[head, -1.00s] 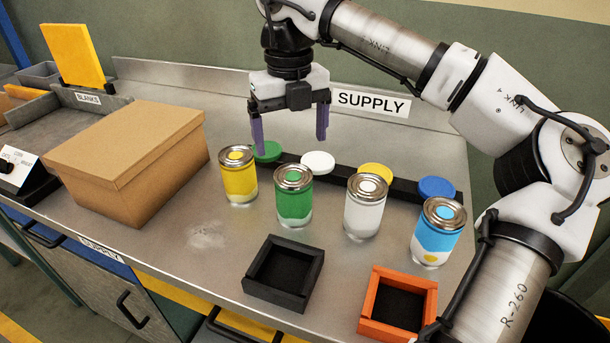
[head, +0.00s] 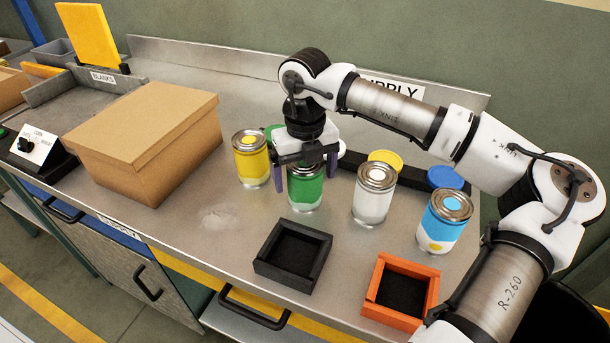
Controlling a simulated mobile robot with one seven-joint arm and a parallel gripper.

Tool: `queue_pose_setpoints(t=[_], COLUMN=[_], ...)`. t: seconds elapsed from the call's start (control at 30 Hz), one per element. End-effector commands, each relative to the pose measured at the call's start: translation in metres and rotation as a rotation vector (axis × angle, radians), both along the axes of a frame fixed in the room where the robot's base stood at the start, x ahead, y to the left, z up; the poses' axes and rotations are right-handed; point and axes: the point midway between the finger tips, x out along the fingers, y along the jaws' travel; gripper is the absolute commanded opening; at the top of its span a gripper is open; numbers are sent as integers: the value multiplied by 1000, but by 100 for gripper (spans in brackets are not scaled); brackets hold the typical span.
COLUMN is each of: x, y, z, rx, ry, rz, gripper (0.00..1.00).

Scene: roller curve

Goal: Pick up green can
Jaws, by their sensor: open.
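The green can (head: 305,190) stands upright on the metal bench, between the yellow can and the white can. My gripper (head: 305,184) points down over it, with its two purple fingers apart. One finger shows to the left of the green can and one to the right. The gripper body hides most of the can's lid. I cannot tell whether the fingers touch the can.
A yellow can (head: 251,165) stands close on the left, a white can (head: 373,200) and a blue can (head: 442,228) on the right. A black tray (head: 262,268) and an orange tray (head: 393,318) lie in front. A cardboard box (head: 150,150) stands at left.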

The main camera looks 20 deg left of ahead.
Motion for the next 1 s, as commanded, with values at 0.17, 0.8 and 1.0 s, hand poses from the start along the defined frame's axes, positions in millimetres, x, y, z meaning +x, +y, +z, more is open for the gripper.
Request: queue_pose_setpoints(t=[0.17, 0.8, 1.0], x=[0, 0, 0], y=[0, 0, 0], z=[-12, -12, -11], rx=[0, -1, 0], ry=[0, -1, -1], rz=[-1, -1, -1], gripper=[90, 38, 38])
